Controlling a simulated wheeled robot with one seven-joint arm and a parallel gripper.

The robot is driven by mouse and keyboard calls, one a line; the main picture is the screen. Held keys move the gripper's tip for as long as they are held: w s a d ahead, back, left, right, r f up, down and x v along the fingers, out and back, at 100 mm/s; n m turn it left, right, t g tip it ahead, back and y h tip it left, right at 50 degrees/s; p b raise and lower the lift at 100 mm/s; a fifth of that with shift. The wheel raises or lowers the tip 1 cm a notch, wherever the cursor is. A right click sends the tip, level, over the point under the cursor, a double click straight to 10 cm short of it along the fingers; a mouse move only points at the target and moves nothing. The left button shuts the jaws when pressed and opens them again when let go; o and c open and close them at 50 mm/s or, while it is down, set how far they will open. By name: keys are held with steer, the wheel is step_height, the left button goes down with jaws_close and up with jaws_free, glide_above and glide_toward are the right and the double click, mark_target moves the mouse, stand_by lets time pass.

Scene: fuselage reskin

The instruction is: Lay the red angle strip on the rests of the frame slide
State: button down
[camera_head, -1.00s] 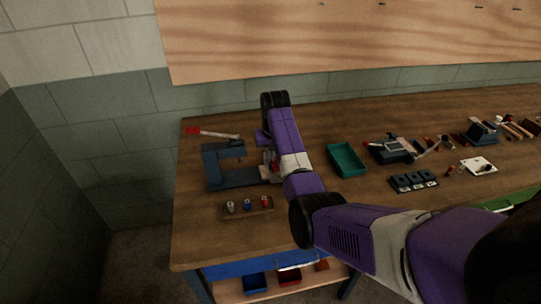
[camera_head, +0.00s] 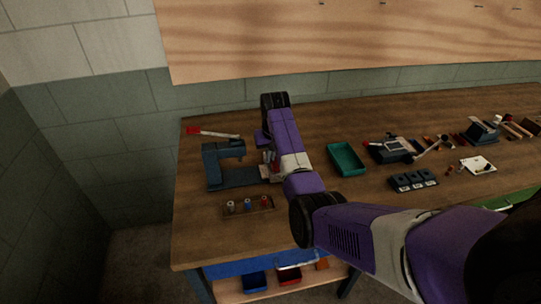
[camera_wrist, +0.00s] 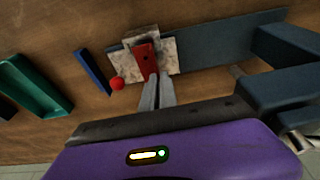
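The red angle strip (camera_wrist: 146,57) shows in the wrist view over a pale mottled block with a grey piece on it. My gripper (camera_wrist: 158,82) points at its near end, with its two fingers close together and their tips at the strip. It appears shut on that end; the exact contact is small and dark. The pale mottled block (camera_wrist: 176,56) sits on a long slate-blue plate (camera_wrist: 225,40), which seems to be the frame slide. I cannot tell whether the strip touches the rests. In the head view my arm covers much of this spot.
A slate-blue C-shaped machine (camera_head: 222,165) stands left of my arm. A rack with small spools (camera_head: 248,205) lies in front of it. A green tray (camera_head: 346,159) is to the right. A red ball knob (camera_wrist: 117,84) and a blue bar (camera_wrist: 95,72) are near my fingers.

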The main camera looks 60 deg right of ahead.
steer(key=shift+f, duration=0.55)
steer(key=c, duration=1.6)
jaws_free()
steer(key=shift+r, duration=0.1)
steer(key=b+v, duration=0.1)
steer(key=v, duration=0.6)
steer(key=shift+r, duration=0.3)
steer(key=shift+s, duration=0.1)
